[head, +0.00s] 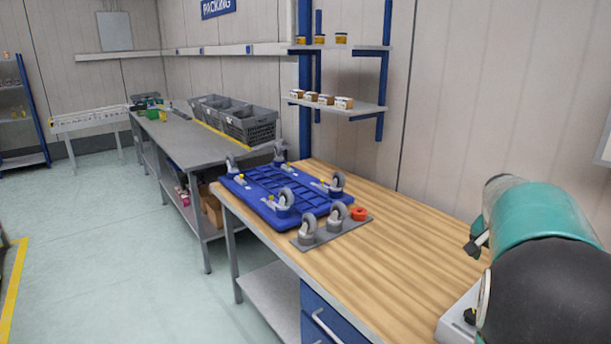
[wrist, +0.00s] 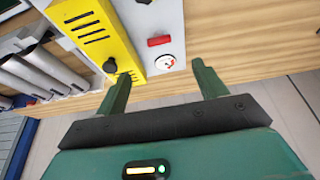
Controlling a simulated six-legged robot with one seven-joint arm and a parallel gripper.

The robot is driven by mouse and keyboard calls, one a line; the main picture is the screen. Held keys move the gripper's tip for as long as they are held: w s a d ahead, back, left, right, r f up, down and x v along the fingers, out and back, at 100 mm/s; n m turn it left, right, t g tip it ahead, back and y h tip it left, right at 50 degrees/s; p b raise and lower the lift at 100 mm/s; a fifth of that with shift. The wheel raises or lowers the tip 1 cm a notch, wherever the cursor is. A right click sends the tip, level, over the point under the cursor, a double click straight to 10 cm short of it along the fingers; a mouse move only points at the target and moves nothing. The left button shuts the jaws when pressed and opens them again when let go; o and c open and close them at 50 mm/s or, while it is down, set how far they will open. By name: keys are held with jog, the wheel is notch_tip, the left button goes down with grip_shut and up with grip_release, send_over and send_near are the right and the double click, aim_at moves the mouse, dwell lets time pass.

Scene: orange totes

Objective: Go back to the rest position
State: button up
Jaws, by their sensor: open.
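My gripper (wrist: 163,84) shows in the wrist view with its two green fingers spread wide and nothing between them. Beyond the fingertips are a yellow box (wrist: 92,35) with black slots and a grey panel (wrist: 150,18) bearing a red part (wrist: 160,41) and a small round dial (wrist: 166,62). I cannot tell the exact gap between the fingertips and these. In the head view my green and black arm fills the right edge, over the right end of the wooden bench (head: 420,250). The fingers cannot be made out there.
A blue wheeled dolly lies upturned (head: 262,205) on the bench, beside a grey plate with casters (head: 327,232) and an orange-red ring (head: 359,213). Grey crates (head: 249,126) stand on a farther table. Shelves (head: 335,103) rise behind. The bench between ring and arm is clear.

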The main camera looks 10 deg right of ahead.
jog(key=s+a+r+n+t+y, duration=0.1)
jog(key=s+a+r+n, duration=0.15)
jog(key=a, duration=0.85)
jog(key=s+a+r+n+t+y, duration=0.15)
jog(key=s+a+n, duration=0.25)
jog(key=a, duration=0.7)
jog(key=s+a+f+n, duration=0.2)
jog(key=s+a+n, duration=0.1)
jog(key=s+a, duration=0.3)
jog(key=s+a+f+n+t+y, duration=0.1)
jog(key=s+a+f+n, duration=0.1)
jog(key=s+a, duration=0.4)
jog(key=a+n, duration=0.1)
jog(key=a, duration=0.2)
jog(key=shift+a, duration=0.15)
jog(key=shift+y, duration=0.25)
jog(key=c, duration=0.7)
jog(key=shift+c, duration=0.3)
jog(key=shift+d, duration=0.3)
